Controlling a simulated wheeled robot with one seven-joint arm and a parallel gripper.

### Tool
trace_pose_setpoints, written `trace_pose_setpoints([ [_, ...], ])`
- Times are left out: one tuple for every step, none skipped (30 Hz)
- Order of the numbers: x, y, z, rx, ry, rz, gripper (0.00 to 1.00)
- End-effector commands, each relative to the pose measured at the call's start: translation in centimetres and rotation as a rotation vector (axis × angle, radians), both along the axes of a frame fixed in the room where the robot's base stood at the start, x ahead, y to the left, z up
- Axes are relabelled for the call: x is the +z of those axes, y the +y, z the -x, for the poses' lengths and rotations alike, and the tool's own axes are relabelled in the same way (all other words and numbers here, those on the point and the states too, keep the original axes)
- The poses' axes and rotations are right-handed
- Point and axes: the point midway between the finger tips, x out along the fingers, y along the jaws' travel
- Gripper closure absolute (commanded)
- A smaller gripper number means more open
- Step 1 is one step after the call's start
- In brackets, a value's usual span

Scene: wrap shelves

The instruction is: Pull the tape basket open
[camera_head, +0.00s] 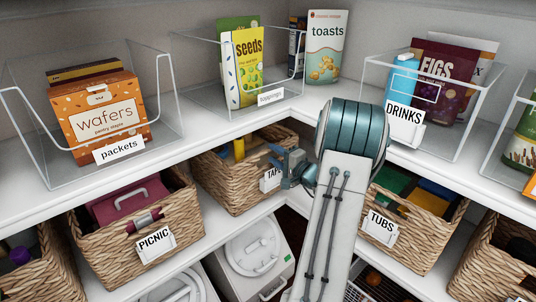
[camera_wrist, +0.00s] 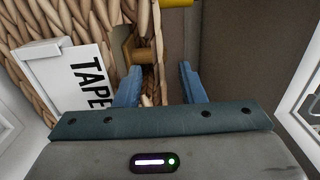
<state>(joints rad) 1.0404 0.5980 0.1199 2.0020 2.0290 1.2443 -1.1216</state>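The tape basket (camera_head: 225,180) is woven wicker and sits in the corner of the lower shelf. Its white TAPE label (camera_head: 268,180) is partly hidden by my gripper (camera_head: 284,162), which is at the basket's front right. In the wrist view, the label (camera_wrist: 75,80) lies left of my gripper (camera_wrist: 160,78). The two blue fingers are apart, with the basket's wicker rim (camera_wrist: 158,65) showing between them. A brown wooden handle (camera_wrist: 142,53) is at the rim just ahead of the fingers. I cannot tell whether either finger touches the wicker.
The picnic basket (camera_head: 120,225) stands left of the tape basket, and the tubs basket (camera_head: 415,245) stands to the right beyond my arm. The upper shelf (camera_head: 190,140) with clear bins overhangs closely. White lidded containers (camera_head: 255,255) stand below.

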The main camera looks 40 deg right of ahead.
Motion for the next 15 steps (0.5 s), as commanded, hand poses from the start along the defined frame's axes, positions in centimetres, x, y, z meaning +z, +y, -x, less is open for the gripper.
trace_pose_setpoints([
  [-0.1,0.2,-0.9,0.003,-0.002,0.001,0.64],
  [-0.1,0.2,-1.4,0.003,-0.001,0.001,0.64],
  [-0.1,0.2,-1.9,0.003,-0.001,0.002,0.64],
  [-0.1,0.2,-2.3,0.002,-0.001,0.002,0.64],
  [-0.1,0.2,-2.6,0.002,-0.001,0.002,0.64],
  [0.0,0.3,-3.0,0.001,-0.001,0.001,0.64],
  [0.0,0.3,-3.2,0.001,0.0,0.001,0.64],
  [0.0,0.3,-3.3,0.001,0.0,0.001,0.64],
  [0.0,0.3,-3.5,0.001,0.0,0.0,0.64],
  [0.0,0.3,-3.6,0.001,0.0,0.0,0.64],
  [0.0,0.3,-3.7,0.001,0.0,0.0,0.64],
  [0.0,0.3,-3.7,0.001,0.0,0.0,0.64],
  [0.0,0.3,-3.8,0.001,0.0,0.0,0.64],
  [0.0,0.3,-3.8,0.001,0.0,0.0,0.64],
  [0.0,0.3,-3.8,0.001,0.0,0.0,0.64],
])
